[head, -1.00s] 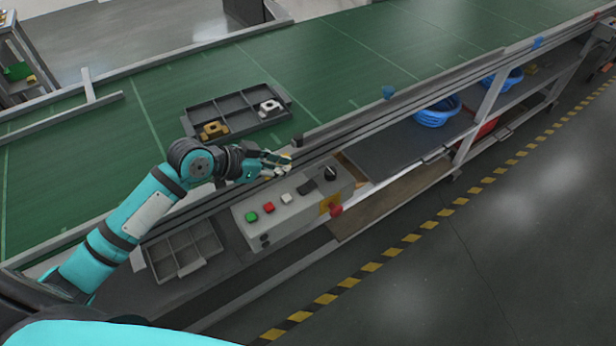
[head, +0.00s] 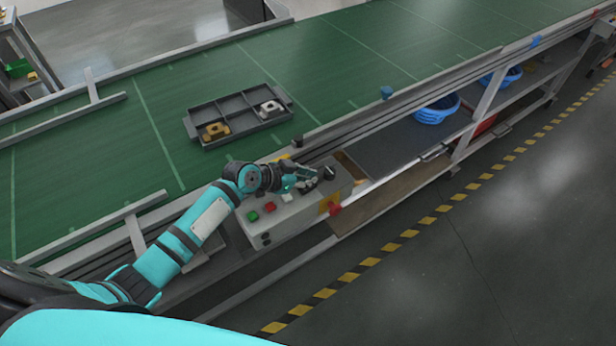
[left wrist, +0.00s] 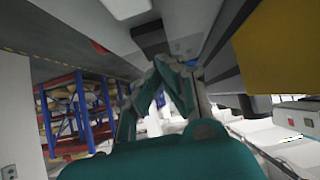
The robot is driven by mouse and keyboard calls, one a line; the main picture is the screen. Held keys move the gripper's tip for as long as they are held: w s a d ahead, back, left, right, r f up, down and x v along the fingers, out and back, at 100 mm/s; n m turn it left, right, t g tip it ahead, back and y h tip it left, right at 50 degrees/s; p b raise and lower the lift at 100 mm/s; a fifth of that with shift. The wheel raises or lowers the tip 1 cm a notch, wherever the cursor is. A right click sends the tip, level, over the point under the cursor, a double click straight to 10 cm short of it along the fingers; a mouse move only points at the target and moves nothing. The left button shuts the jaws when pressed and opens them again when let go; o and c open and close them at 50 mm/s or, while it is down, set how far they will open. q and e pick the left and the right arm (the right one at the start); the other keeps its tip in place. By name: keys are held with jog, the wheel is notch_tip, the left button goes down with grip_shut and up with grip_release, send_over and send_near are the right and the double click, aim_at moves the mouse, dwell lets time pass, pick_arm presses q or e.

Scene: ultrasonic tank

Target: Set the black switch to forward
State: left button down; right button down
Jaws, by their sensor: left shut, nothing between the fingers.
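The grey control box (head: 290,217) stands beside the conveyor with green (head: 253,216), red (head: 270,207) and white (head: 287,197) buttons. Towards its right end is a dark switch (head: 306,187), partly covered by my left gripper (head: 310,176). I cannot tell whether the fingers touch either one, nor the switch's setting. The left gripper is shut and empty, low over the box top. In the left wrist view, its teal fingers (left wrist: 165,82) come together near a dark block (left wrist: 150,38). My right gripper is not in view.
A red emergency button (head: 334,209) on a yellow plate juts from the box's front end. A dark divided tray (head: 236,112) with a brass and a silver part lies on the green conveyor (head: 330,65). The conveyor rail runs close behind the box.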

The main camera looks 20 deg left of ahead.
pick_arm(q)
jog(key=shift+f, duration=0.1)
jog(key=shift+w+d+f+b, duration=0.1)
jog(key=shift+f+b, duration=0.3)
jog(key=shift+b, duration=0.3)
jog(key=shift+r, duration=0.2)
jog(key=shift+s+a+f+p, duration=0.1)
jog(key=shift+s+a+p, duration=0.35)
jog(key=shift+s, duration=0.3)
